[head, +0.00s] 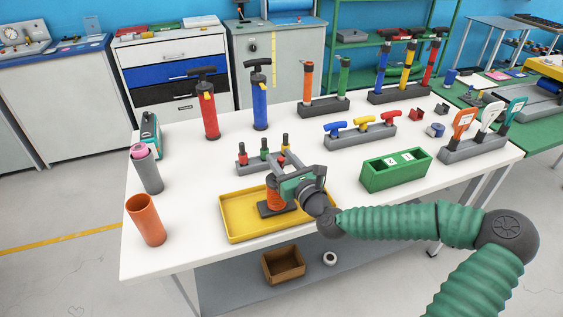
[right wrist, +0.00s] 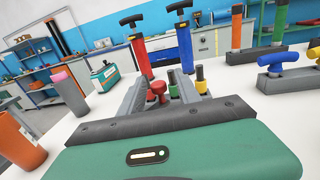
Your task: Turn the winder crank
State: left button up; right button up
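The winder is probably the orange drum (head: 273,198) on a dark base in the yellow tray (head: 234,225); my right gripper (head: 284,160) is above it and hides part of it. The fingers stand apart and point toward the back of the table. In the right wrist view a red knob (right wrist: 157,88) shows between the fingers of the right gripper (right wrist: 160,92). I cannot tell whether it is the crank's handle or whether the fingers touch it. The crank arm is not clearly visible. My left gripper is not in view.
A rack of small upright tools (head: 262,162) stands just behind the gripper. A green box (head: 395,172) is to the right, and an orange cup (head: 146,220) stands at the left. Pumps (head: 209,110) and other racks fill the back. The white table is clear around the tray's left side.

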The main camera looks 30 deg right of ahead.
jog(key=shift+a, duration=0.1)
jog(key=shift+c, duration=0.7)
grip_shut()
